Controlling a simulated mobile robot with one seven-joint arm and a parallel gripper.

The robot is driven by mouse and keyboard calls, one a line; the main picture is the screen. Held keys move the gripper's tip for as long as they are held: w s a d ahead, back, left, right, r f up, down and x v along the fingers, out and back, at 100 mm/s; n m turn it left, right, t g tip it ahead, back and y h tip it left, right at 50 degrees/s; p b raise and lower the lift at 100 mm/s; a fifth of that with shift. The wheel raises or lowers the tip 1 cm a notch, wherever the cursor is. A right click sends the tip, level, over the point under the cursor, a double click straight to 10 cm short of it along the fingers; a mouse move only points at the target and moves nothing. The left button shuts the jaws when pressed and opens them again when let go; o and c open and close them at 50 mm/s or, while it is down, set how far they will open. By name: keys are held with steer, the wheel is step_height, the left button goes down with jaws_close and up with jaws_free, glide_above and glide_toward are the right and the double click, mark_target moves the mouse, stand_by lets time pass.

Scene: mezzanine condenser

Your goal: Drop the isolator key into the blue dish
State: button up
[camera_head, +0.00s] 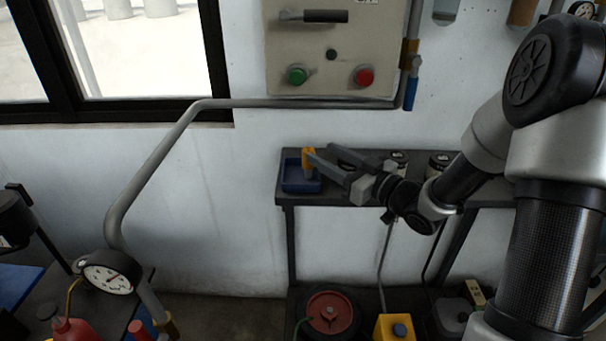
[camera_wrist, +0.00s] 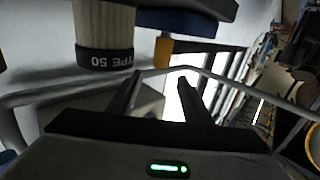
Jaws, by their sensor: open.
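The blue dish (camera_head: 291,184) stands at the left end of the dark shelf; part of it also shows at the top of the wrist view (camera_wrist: 190,24). The orange-yellow isolator key (camera_head: 308,158) is upright at the dish, overlapping its right part in the head view. It also shows just beyond my fingertips in the wrist view (camera_wrist: 163,52). My gripper (camera_head: 322,162) is open and reaches in from the right, with its fingertips close to the key. I cannot tell whether a finger touches the key, or whether the key rests on the dish floor.
A pale cylinder marked TYPE 50 (camera_wrist: 104,30) is close to my left finger in the wrist view. Jars (camera_head: 438,163) stand on the shelf (camera_head: 340,200) to the right. A control box (camera_head: 335,60) and a grey pipe (camera_head: 290,103) are on the wall above.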

steer(key=p+v, duration=0.1)
steer(key=v, duration=1)
